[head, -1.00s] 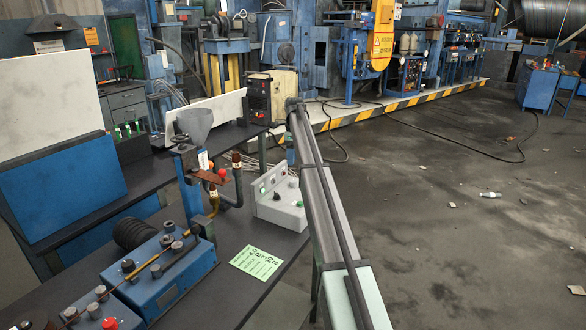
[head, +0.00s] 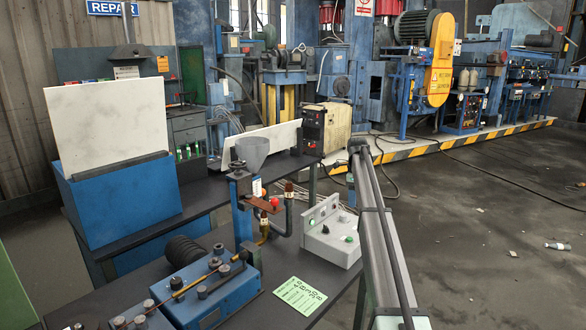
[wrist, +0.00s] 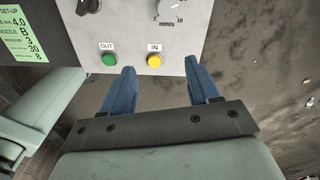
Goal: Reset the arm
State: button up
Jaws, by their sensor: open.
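My gripper (wrist: 159,68) shows in the wrist view with its two blue fingers spread apart and nothing between them. Beyond the fingertips is a grey control panel (wrist: 180,25) with a green OUT button (wrist: 109,60), a yellow IN button (wrist: 154,61) and a white mm/s knob (wrist: 172,9). The fingers look apart from the buttons, though depth is hard to judge. I cannot make out my gripper in the head view. There, the grey control box (head: 330,247) sits on the dark bench, right of the green set-up card (head: 300,295).
A blue bending device (head: 225,295) and a funnel stand (head: 243,215) are on the bench (head: 150,270). Open floor (head: 490,220) lies farther right.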

jog(key=s+d+f+n+g+h, duration=0.1)
jog(key=s+d+f+n, duration=0.15)
jog(key=s+f, duration=1.1)
jog(key=s+d+f+n+h, duration=0.1)
jog(key=s+d+f+n, duration=0.15)
jog(key=s+f, duration=1.1)
jog(key=s+a+f+n+g+y, duration=0.1)
jog(key=s+a+f+n, duration=0.45)
jog(key=s+f, duration=0.5)
jog(key=s+a+f+n+g, duration=0.1)
jog(key=s+a+f+n, duration=0.4)
jog(key=s+f, duration=0.55)
jog(key=s+a+f+n+g, duration=0.1)
jog(key=s+a+f+n, duration=0.2)
jog(key=s, duration=0.6)
jog(key=s+a+f+n+g, duration=0.1)
jog(key=s+a+f+n, duration=0.2)
jog(key=s, duration=0.7)
jog(key=s+a+f+n+g+y, duration=0.1)
jog(key=s+a+f+n, duration=0.2)
jog(key=s, duration=0.7)
jog(key=shift+s+a, duration=0.25)
jog(key=shift+a, duration=0.4)
